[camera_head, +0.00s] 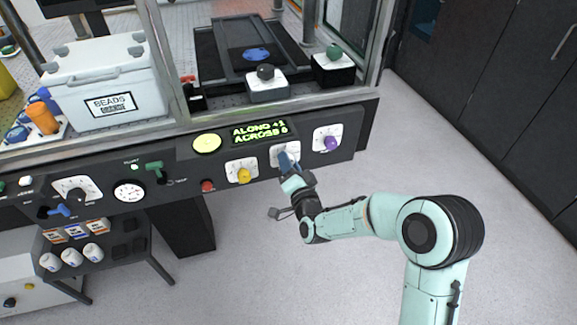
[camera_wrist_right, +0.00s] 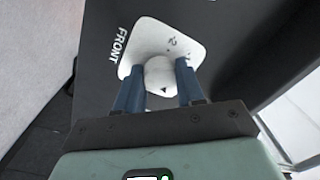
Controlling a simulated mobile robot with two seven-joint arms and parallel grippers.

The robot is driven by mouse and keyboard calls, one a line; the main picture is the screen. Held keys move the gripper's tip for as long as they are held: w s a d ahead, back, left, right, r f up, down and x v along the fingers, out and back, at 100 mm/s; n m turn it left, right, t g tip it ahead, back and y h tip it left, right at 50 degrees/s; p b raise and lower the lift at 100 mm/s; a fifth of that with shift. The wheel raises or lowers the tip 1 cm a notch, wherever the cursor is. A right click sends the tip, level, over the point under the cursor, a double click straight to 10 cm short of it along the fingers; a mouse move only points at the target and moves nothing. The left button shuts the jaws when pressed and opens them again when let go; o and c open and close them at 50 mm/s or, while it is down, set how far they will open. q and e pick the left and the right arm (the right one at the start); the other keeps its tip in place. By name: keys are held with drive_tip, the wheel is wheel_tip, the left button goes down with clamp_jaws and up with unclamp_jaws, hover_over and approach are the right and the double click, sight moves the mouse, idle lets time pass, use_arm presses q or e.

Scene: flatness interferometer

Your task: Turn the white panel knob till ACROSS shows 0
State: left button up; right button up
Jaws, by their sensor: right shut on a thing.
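The white panel knob (camera_wrist_right: 160,76) sits on a white scale plate (camera_wrist_right: 185,38) on the dark panel. In the right wrist view its dark pointer mark faces down toward my gripper. My right gripper (camera_wrist_right: 160,88) is shut on the knob, one blue finger on each side. In the head view my right gripper (camera_head: 287,162) covers the knob, and part of its plate (camera_head: 277,151) shows. The green display (camera_head: 259,131) above reads ALONG +1 and ACROSS 0. My left gripper is not in view.
A yellow knob (camera_head: 244,175) is left of my right gripper and a purple knob (camera_head: 331,143) is right of it. A red button (camera_head: 208,186) and a round yellow-green disc (camera_head: 207,143) are further left. Open floor (camera_head: 300,265) lies in front of the panel.

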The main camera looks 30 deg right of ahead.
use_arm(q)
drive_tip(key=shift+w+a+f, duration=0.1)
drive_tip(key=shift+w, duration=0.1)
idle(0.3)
use_arm(e)
drive_tip(key=o, duration=1)
drive_tip(key=shift+o, duration=0.2)
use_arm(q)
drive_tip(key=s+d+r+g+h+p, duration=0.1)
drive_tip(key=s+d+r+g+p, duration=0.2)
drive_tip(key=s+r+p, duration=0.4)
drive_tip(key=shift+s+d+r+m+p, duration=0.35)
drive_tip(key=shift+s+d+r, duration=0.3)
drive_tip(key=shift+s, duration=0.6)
use_arm(e)
drive_tip(key=v, duration=1.3)
drive_tip(key=shift+s, duration=0.2)
